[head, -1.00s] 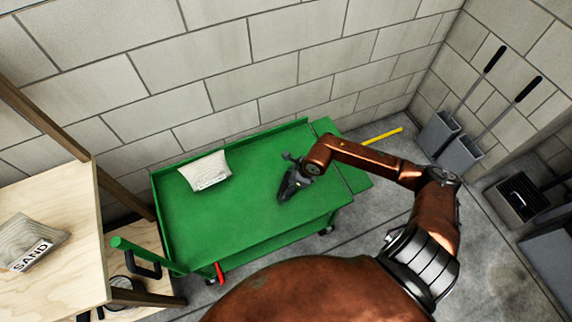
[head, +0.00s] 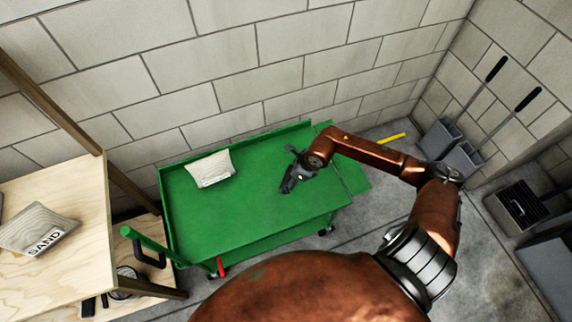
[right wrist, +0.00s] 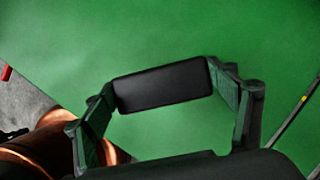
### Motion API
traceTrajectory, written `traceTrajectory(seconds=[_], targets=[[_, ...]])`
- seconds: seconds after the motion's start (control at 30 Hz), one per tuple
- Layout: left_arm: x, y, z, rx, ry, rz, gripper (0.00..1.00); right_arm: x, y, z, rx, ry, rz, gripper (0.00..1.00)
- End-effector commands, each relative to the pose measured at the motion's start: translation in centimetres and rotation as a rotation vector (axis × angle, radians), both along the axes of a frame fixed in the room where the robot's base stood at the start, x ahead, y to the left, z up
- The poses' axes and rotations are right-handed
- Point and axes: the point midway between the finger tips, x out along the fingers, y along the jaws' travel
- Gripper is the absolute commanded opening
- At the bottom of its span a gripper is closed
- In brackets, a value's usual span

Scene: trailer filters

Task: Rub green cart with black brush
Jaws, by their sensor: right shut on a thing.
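The green cart (head: 250,215) stands against the block wall in the middle of the head view, its flat top facing up. My right gripper (head: 289,184) is over the right part of that top. In the right wrist view, the black brush (right wrist: 163,86) shows as a dark rounded block between the two fingers of the right gripper (right wrist: 160,88), which is shut on it. The brush is at or just above the green surface; I cannot tell whether it touches. Its underside is hidden. My left gripper is not in view.
A pale bag (head: 211,168) lies on the cart's left part. A wooden shelf (head: 60,275) with a SAND bag (head: 38,230) stands at left. Dustpans (head: 463,160) lean by the right wall. A yellow handle (head: 392,138) shows behind the arm. The cart top's middle is clear.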

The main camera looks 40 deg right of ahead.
Motion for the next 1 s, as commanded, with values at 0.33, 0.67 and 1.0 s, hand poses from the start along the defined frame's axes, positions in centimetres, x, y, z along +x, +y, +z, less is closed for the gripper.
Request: traceTrajectory(seconds=[0.33, 0.67, 1.0], targets=[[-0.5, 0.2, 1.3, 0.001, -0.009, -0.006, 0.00, 0.0, 0.0, 2.6, 0.001, -0.001, -0.001, 0.56], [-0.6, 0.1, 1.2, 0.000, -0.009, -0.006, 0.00, 0.0, 0.0, 2.5, 0.001, 0.000, -0.002, 0.56], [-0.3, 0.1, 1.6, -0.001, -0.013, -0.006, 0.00, -0.3, 0.5, 2.9, 0.000, 0.000, 0.064, 0.56]])
